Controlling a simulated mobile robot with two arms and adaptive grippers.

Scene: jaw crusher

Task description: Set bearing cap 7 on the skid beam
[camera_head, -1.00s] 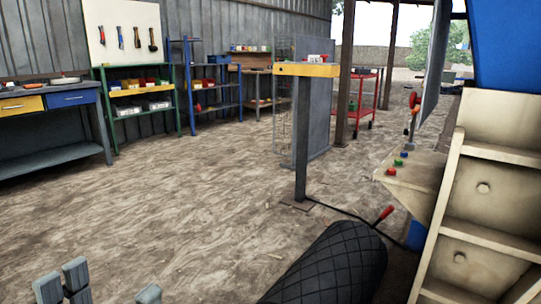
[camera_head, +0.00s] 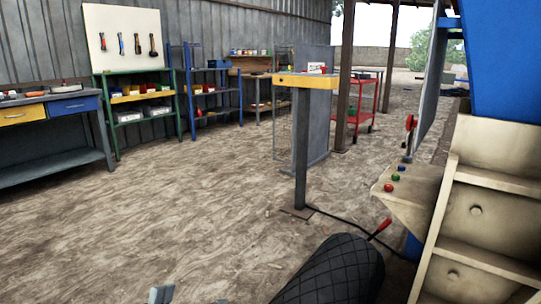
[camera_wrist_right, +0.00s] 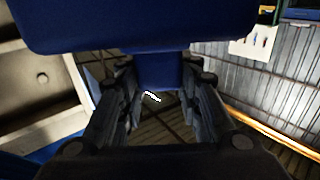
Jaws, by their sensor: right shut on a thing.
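In the right wrist view, my right gripper (camera_wrist_right: 160,100) is shut on a blue part (camera_wrist_right: 140,28) with a narrow stub between the fingers and a wide body beyond. It looks like the bearing cap; no number is readable on it. Neither this part nor the right gripper shows in the head view. My left gripper (camera_head: 190,297) shows only as grey fingertips at the bottom edge of the head view. The tips are apart, with no object visible between them; the rest is cut off. I cannot identify the skid beam in either view.
A cream ribbed machine frame (camera_head: 480,210) and blue panel (camera_head: 505,60) fill the right side. A black drum (camera_head: 335,272) with a diamond pattern lies at the bottom. A yellow-topped stand (camera_head: 303,81) stands mid-view. A workbench (camera_head: 55,140) and shelves line the wall. The left floor is open.

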